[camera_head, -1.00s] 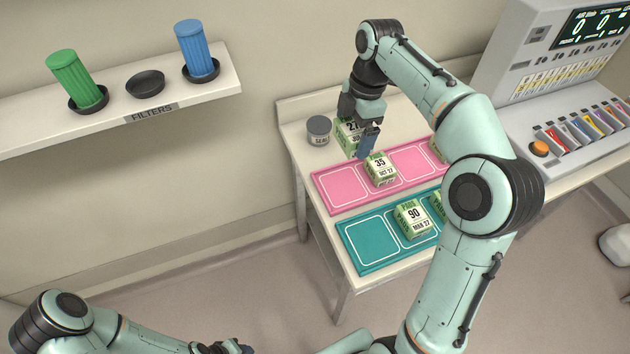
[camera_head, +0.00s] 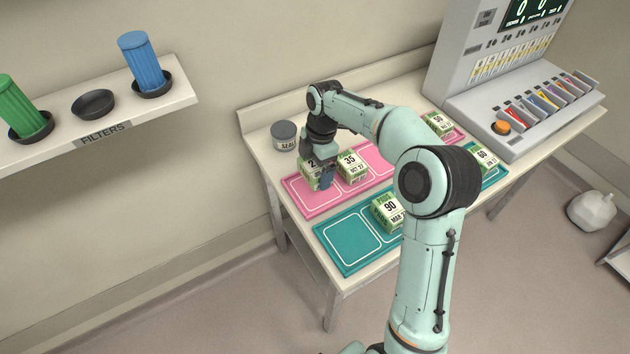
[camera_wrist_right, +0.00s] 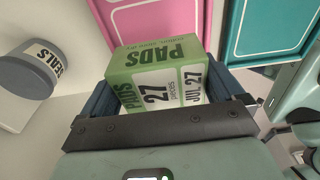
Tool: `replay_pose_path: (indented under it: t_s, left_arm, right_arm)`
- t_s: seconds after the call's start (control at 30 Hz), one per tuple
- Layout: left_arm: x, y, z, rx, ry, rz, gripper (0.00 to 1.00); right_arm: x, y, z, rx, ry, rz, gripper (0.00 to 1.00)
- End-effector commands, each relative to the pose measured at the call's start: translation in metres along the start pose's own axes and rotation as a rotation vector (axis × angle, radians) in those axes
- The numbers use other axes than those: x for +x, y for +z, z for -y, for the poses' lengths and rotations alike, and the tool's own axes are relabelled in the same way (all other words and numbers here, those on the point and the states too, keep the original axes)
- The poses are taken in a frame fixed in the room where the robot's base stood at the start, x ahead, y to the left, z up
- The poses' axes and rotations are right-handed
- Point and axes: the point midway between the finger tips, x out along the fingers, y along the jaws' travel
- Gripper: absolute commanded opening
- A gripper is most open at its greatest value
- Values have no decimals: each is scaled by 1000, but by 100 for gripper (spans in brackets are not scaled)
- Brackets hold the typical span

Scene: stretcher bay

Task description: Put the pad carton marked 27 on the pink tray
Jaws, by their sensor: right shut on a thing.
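The green and white pad carton marked 27 (camera_wrist_right: 158,80) is between the fingers of my right gripper (camera_wrist_right: 165,92), which is shut on it. In the head view the carton (camera_head: 309,170) is at the left end of the pink tray (camera_head: 318,204), partly hidden by the right gripper (camera_head: 321,172). I cannot tell whether it touches the tray. The carton marked 35 (camera_head: 351,166) stands on the pink tray just right of it. The wrist view shows the pink tray (camera_wrist_right: 150,25) beyond the carton. My left gripper is not in view.
A teal tray (camera_head: 347,262) lies in front, with a carton marked 90 (camera_head: 386,210) and one marked 60 (camera_head: 484,160). A carton marked 50 (camera_head: 437,124) is at the pink tray's right end. A SEALS jar (camera_head: 284,135) stands behind left. A console (camera_head: 500,80) is at right.

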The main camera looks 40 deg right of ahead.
Motion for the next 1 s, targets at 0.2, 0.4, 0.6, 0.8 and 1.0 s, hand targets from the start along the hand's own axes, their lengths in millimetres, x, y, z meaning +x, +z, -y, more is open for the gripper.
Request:
replay_pose_path:
  t_s: [0.2, 0.4, 0.6, 0.8, 1.0]
  left_arm:
    - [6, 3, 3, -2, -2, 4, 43]
    - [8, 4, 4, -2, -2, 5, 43]
    - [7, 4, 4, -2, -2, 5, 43]
    - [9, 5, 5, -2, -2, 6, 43]
    - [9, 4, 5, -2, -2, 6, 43]
  right_arm:
    - [39, 5, 1, 1, -4, -1, 57]
    - [54, 6, 0, 1, -1, -1, 57]
    - [53, 6, 0, 1, 0, -1, 57]
    - [57, 7, 0, 0, -1, -1, 100]
    - [57, 7, 0, 0, -1, 0, 100]
